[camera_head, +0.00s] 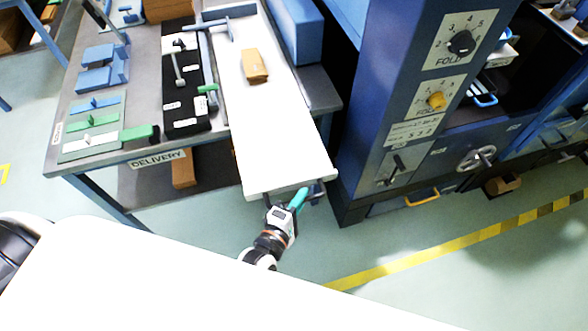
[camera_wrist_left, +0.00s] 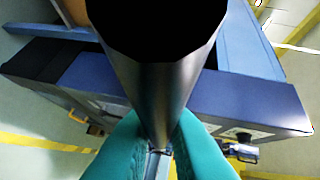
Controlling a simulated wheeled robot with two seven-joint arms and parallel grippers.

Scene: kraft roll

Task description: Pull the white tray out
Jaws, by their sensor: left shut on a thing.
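The white tray (camera_head: 275,135) is a long flat board between the delivery table and the blue machine, its front end towards me. A brown packet (camera_head: 254,66) lies on its far part. My left gripper (camera_head: 299,199), with teal fingers, is at the tray's front edge, just below it. In the left wrist view the teal fingers (camera_wrist_left: 160,150) are shut on a round grey metal bar (camera_wrist_left: 155,90), which appears to be the tray's handle. The head view mostly hides this grip. My right gripper is not in view.
The delivery table (camera_head: 62,150) with blue, green and black fittings stands on the left. The blue machine (camera_head: 365,110) with knobs stands close on the right. A yellow-black floor stripe (camera_head: 440,250) crosses the open floor in front.

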